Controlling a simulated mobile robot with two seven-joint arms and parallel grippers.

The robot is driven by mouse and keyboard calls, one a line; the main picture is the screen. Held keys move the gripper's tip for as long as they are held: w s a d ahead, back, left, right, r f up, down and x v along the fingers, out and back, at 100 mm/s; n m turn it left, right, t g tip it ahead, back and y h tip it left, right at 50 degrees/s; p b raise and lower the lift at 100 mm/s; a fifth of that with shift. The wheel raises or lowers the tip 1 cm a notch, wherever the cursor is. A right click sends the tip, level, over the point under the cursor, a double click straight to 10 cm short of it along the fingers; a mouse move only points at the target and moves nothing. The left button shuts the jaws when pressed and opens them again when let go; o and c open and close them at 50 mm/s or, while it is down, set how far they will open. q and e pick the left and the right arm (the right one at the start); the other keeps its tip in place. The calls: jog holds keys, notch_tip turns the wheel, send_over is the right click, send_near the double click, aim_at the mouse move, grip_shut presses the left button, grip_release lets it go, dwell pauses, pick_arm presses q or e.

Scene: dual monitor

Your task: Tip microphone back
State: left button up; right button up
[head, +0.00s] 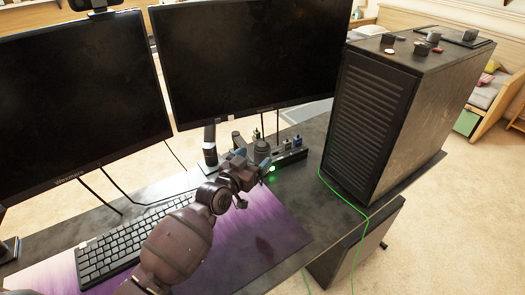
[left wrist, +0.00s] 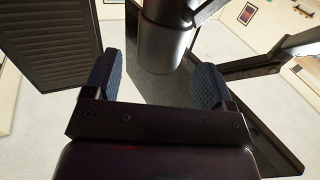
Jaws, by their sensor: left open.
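In the left wrist view a dark cylinder with a paler grey band, likely the microphone (left wrist: 163,45), shows between and beyond the two blue-grey fingers. The left gripper (left wrist: 158,82) is open, and I see no clear contact. My right gripper is out of view.
A black left monitor (head: 75,90) and right monitor (head: 250,60) stand behind. A PC tower (head: 375,110) stands at right. A small black device (head: 290,157) with knobs and a green light is beside the gripper. A keyboard (head: 110,250) lies on a purple mat (head: 265,235).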

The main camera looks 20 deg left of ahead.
aim_at(257, 156)
pick_arm(q)
jog(key=x, duration=0.3)
jog(key=shift+w, duration=0.25)
jog(key=shift+w+d, duration=0.2)
jog(key=shift+w, duration=0.3)
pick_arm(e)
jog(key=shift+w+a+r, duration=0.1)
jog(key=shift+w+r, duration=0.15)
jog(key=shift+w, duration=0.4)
pick_arm(q)
jog(key=shift+c, duration=0.2)
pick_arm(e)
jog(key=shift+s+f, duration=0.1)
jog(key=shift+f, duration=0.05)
